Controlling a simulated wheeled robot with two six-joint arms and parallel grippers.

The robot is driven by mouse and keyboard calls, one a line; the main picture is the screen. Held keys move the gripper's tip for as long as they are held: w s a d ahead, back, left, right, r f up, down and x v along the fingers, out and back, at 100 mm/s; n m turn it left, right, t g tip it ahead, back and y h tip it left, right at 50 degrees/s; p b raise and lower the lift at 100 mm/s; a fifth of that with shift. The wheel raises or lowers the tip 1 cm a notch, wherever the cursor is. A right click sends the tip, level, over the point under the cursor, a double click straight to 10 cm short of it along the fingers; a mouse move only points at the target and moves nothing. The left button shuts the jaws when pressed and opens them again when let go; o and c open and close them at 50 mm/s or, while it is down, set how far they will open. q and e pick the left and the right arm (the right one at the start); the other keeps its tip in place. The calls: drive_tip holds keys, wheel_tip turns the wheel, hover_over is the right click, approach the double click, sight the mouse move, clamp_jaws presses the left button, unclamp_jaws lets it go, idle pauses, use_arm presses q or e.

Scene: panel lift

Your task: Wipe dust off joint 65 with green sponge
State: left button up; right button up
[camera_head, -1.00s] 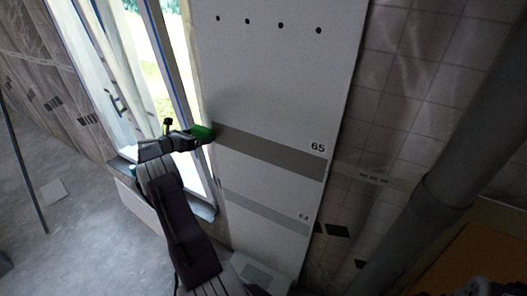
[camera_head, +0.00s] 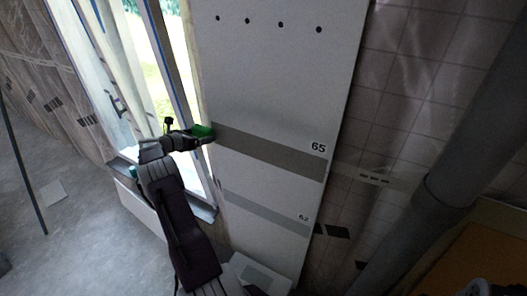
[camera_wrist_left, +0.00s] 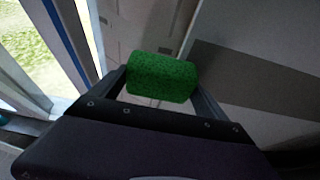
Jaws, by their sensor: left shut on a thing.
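The green sponge (camera_head: 203,132) is held by my left gripper (camera_head: 190,136) at the left end of the joint 65 band. The sponge (camera_wrist_left: 161,77) also shows in the left wrist view, between the two fingers of my left gripper (camera_wrist_left: 160,88). Joint 65 (camera_head: 268,151) is a grey-brown horizontal band across the white panel, with the number 65 printed above its right end. In the wrist view the band (camera_wrist_left: 240,70) lies to the right of the sponge. I cannot tell whether the sponge touches the panel.
A lighter band, joint 62 (camera_head: 265,212), crosses the panel (camera_head: 275,90) lower down. A bright window (camera_head: 155,80) stands left of the panel. A tiled wall (camera_head: 405,90) and a thick grey pipe (camera_head: 450,170) are on the right. Bare floor (camera_head: 90,235) lies at lower left.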

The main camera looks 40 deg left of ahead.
use_arm(q)
drive_tip(key=shift+w, duration=0.3)
idle(0.5)
drive_tip(key=shift+b, duration=0.3)
